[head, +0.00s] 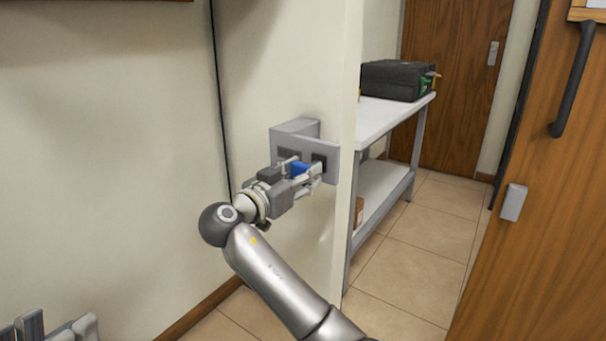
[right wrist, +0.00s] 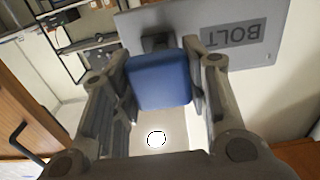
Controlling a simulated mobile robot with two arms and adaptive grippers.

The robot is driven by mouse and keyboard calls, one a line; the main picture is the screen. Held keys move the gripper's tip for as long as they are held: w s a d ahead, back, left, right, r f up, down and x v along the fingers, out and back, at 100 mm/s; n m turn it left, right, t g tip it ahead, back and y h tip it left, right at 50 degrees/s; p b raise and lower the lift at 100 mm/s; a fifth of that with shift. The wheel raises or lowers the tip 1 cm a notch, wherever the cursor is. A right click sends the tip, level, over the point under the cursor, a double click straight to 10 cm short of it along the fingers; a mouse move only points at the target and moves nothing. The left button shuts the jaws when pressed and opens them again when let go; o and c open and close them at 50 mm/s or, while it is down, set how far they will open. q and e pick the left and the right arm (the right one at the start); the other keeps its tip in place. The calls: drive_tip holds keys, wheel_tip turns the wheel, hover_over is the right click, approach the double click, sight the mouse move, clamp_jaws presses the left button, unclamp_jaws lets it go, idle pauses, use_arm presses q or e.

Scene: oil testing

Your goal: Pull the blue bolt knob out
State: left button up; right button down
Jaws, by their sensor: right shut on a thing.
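The blue bolt knob (head: 299,168) sits at the front of a grey wall-mounted panel (head: 333,160). In the right wrist view, the knob (right wrist: 160,82) is a rounded blue block on a dark stem, beside the upside-down label "BOLT" (right wrist: 232,38). My right gripper (head: 304,173) is shut on the knob, with one finger on each side of it. The fingers partly cover the knob in the head view. My left gripper (head: 55,328) shows only in part at the lower left corner, away from the panel; its jaw state is unclear.
A white bench (head: 385,118) with a black case (head: 396,80) stands beyond the wall's end. A wooden door with a dark handle (head: 573,78) stands at the right. The tiled floor (head: 425,250) between bench and door is clear.

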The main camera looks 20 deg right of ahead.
drive_tip(key=shift+a+f, duration=0.1)
drive_tip(key=shift+f, duration=0.1)
drive_tip(key=c, duration=0.8)
unclamp_jaws()
drive_tip(key=shift+s+a+r, duration=0.15)
drive_tip(key=v, duration=0.7)
drive_tip(key=shift+s, duration=0.15)
